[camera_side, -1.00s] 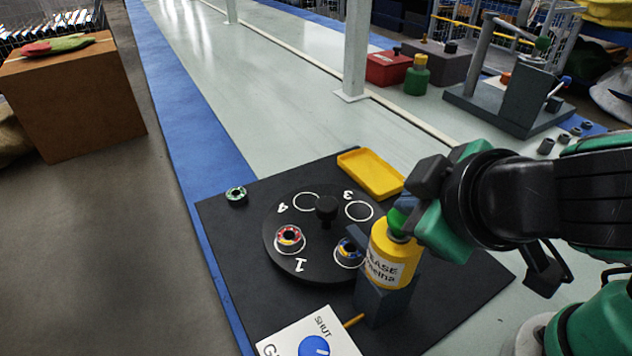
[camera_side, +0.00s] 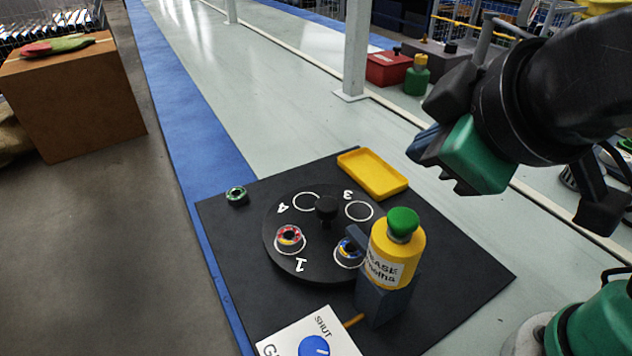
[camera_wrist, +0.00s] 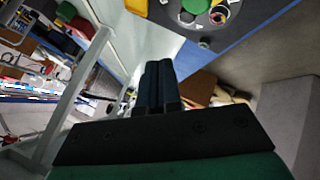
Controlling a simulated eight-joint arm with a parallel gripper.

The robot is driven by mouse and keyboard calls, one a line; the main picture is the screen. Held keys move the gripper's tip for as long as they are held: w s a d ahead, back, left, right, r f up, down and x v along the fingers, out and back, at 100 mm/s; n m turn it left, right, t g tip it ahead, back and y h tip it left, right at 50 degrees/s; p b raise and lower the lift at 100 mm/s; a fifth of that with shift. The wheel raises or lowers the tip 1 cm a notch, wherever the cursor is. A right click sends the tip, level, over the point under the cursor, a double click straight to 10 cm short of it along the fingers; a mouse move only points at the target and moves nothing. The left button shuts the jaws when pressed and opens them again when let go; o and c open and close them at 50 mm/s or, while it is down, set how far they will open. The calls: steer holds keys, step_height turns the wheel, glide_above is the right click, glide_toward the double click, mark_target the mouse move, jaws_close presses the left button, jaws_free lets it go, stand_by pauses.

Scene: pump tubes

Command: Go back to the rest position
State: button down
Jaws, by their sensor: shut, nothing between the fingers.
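My gripper (camera_side: 424,145) is shut and empty, raised above and to the right of the black mat (camera_side: 455,280), apart from everything on it. Its two dark fingers lie together in the wrist view (camera_wrist: 155,88). A yellow grease container (camera_side: 393,262) with a green top (camera_side: 403,222) stands upright in a dark grey holder (camera_side: 384,304) at the mat's front right. The green top also shows at the upper edge of the wrist view (camera_wrist: 195,5).
A black turntable (camera_side: 322,268) with numbered rings bears a red-marked ring part (camera_side: 289,238) and a blue-marked one (camera_side: 347,252). A green ring part (camera_side: 237,195) lies on the mat's left. A yellow tray (camera_side: 373,172) is empty. A white post (camera_side: 356,50) stands behind.

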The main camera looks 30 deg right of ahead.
stand_by(0.4)
steer(key=w+d+f+m+g+y, duration=0.1)
steer(key=w+d+f+m, duration=0.4)
steer(key=d+f, duration=0.6)
steer(key=shift+w+d+g+y, duration=0.3)
steer(key=shift+w+d+y, duration=0.5)
steer(key=shift+y, duration=0.1)
